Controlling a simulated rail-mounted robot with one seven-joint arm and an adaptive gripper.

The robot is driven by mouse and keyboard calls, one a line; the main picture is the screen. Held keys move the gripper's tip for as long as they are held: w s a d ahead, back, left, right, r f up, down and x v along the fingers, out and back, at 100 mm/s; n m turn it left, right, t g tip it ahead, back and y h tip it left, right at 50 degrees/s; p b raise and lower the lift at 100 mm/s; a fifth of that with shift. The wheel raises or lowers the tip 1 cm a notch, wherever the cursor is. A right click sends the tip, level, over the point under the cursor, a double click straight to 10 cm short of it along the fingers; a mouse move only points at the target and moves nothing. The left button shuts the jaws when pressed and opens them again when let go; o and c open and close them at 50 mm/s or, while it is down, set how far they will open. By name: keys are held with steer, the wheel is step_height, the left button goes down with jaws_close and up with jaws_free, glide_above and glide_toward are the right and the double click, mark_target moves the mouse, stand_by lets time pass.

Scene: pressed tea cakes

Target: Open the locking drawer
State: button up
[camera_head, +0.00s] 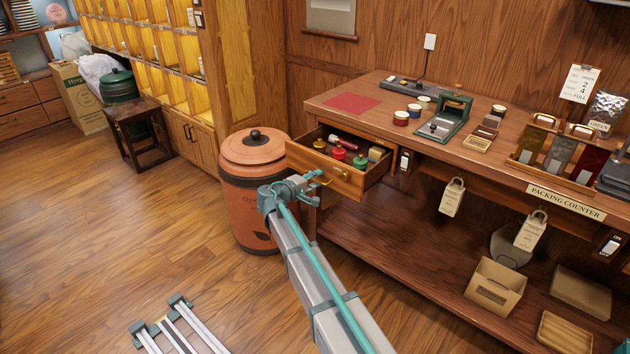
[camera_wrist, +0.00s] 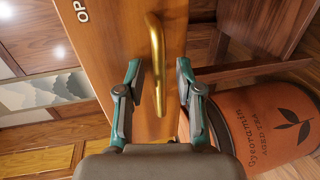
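The wooden drawer (camera_head: 350,188) under the packing counter stands pulled out in the head view, with its contents showing. Its brass handle (camera_head: 342,174) is on the front face. In the wrist view the handle (camera_wrist: 157,62) runs between the two fingers of my gripper (camera_wrist: 158,72), with a visible gap on each side. My gripper (camera_head: 311,184) is open at the drawer front (camera_wrist: 115,45), which bears partly visible letters "OP". I see no clear finger contact with the handle. The lock is not clearly visible.
Red, green and other small items (camera_head: 338,152) lie inside the drawer. A terracotta bin (camera_head: 250,200) stands close to the left of the drawer. The counter (camera_head: 400,92) holds jars and a green device (camera_head: 446,115). The floor at left is mostly clear.

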steer(key=v, duration=1.2)
stand_by(0.4)
steer(key=s+d+f+m+g+y, duration=0.15)
steer(key=s+d+f+g, duration=0.25)
steer(key=s+f, duration=0.7)
steer(key=s+d+f+m+g+y, duration=0.1)
steer(key=s+d+f+g+y, duration=0.25)
steer(key=s+f, duration=0.8)
steer(key=s+d+f+m+g+y, duration=0.2)
steer(key=s+d+f+g, duration=0.2)
steer(key=s+f, duration=0.7)
steer(key=s+d+f+m+g+y, duration=0.15)
steer(key=s+f, duration=0.25)
steer(key=s, duration=0.5)
steer(key=s+d+f+m+g+y, duration=0.1)
steer(key=s+d+f+m+g, duration=0.2)
steer(key=s, duration=0.6)
steer(key=s+d+f+g+y, duration=0.2)
steer(key=s+f, duration=0.3)
steer(key=s, duration=0.4)
step_height(320, 180, up, 13)
steer(key=p, duration=1.2)
steer(key=shift+w+a+f, duration=0.15)
steer(key=shift+w, duration=0.1)
